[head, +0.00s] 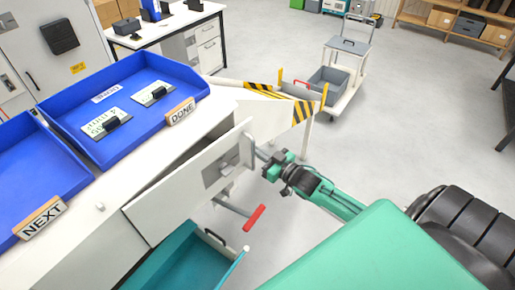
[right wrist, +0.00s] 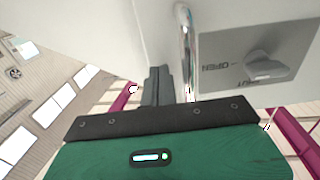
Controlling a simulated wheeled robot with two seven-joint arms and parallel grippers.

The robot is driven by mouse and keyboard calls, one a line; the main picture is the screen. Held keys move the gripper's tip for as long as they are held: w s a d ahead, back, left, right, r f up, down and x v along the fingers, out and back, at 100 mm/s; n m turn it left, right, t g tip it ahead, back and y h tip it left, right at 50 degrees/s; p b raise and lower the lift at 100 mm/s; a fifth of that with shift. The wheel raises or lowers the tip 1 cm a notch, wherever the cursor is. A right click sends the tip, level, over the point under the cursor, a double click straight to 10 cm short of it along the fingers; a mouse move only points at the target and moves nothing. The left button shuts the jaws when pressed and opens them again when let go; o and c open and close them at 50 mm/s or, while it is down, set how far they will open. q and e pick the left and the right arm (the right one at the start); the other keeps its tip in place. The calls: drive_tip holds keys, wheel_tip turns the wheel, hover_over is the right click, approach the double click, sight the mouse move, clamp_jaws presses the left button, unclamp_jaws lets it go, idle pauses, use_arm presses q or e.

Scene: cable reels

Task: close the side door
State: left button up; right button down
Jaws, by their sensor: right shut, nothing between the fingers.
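The side door (head: 185,200) is a pale panel on the bench's side. It stands ajar, with a dark gap along its top edge. A grey plate (right wrist: 290,55) with OPEN and SHUT lettering and a latch knob (right wrist: 268,68) is on it. A metal bar handle (right wrist: 187,35) stands at the door's right end in the head view. My right gripper (head: 260,153) is shut and empty at that end. In the right wrist view its fingers (right wrist: 157,86) are beside the handle, close to the door; contact cannot be told. My left gripper is not in view.
A teal drawer (head: 190,262) sticks out below the door, and a red-gripped lever (head: 254,218) juts out nearby. Blue trays (head: 170,72) sit on the bench. A striped ramp (head: 290,108) and a cart (head: 345,90) stand beyond; the floor right of them is clear.

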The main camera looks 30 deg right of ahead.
drive_tip(key=shift+w+a, duration=0.2)
drive_tip(key=shift+w, duration=0.3)
drive_tip(key=w, duration=0.1)
drive_tip(key=w+b, duration=0.1)
drive_tip(key=w+y, duration=0.1)
drive_tip(key=shift+w+a+n+b, duration=0.25)
drive_tip(key=shift+a+n+b, duration=0.05)
drive_tip(key=shift+n, duration=0.1)
drive_tip(key=shift+y, duration=0.3)
